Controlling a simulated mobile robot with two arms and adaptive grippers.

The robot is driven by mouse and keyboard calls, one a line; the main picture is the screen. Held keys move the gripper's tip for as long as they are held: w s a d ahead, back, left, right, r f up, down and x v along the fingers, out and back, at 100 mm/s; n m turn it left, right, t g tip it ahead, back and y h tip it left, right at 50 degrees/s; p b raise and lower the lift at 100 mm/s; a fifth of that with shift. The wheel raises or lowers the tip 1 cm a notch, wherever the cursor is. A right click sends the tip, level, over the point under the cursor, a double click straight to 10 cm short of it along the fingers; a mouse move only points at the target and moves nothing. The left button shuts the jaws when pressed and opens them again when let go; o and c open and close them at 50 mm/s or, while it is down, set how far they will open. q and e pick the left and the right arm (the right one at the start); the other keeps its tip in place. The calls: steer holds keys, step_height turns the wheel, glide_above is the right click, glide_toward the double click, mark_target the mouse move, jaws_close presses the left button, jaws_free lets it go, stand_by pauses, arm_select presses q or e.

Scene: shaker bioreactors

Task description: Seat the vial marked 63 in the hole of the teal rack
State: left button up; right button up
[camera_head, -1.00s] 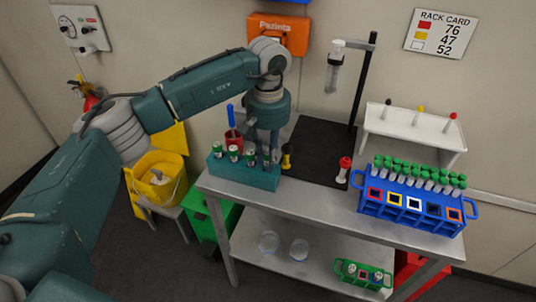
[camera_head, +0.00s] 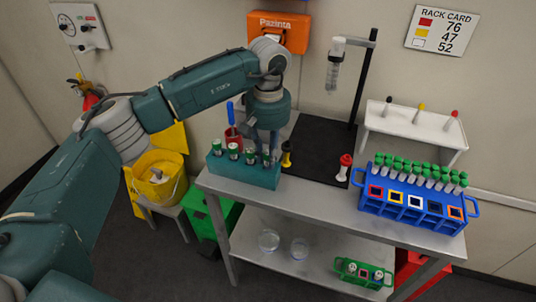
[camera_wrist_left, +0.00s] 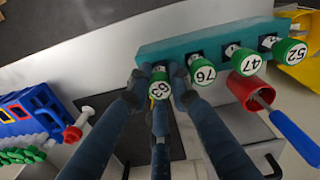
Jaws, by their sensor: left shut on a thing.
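The teal rack (camera_head: 240,175) stands at the left end of the bench and also shows in the left wrist view (camera_wrist_left: 220,32). Vials marked 52 (camera_wrist_left: 290,52), 47 (camera_wrist_left: 245,62) and 76 (camera_wrist_left: 203,73) stand in it, all green-capped. My left gripper (camera_wrist_left: 158,80) points down over the rack's right end and is shut on a green-capped vial (camera_wrist_left: 160,90), whose mark looks like 63. This vial lines up with the end hole and appears to be in it; its lower part is hidden, so its depth cannot be told. My right gripper is not in view.
A red cup (camera_head: 233,138) with a blue-handled tool stands behind the rack. A black-and-yellow piece (camera_head: 287,156) is close to its right. A blue rack (camera_head: 412,205) of several green-capped vials fills the bench's right end. A rack card (camera_head: 440,33) hangs on the wall.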

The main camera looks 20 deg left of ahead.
arm_select(q)
steer(key=shift+f+b, duration=0.3)
steer(key=shift+f, duration=0.15)
steer(key=o, duration=1)
steer(key=shift+r, duration=0.15)
step_height(320, 180, up, 12)
steer(key=shift+d+f, duration=0.1)
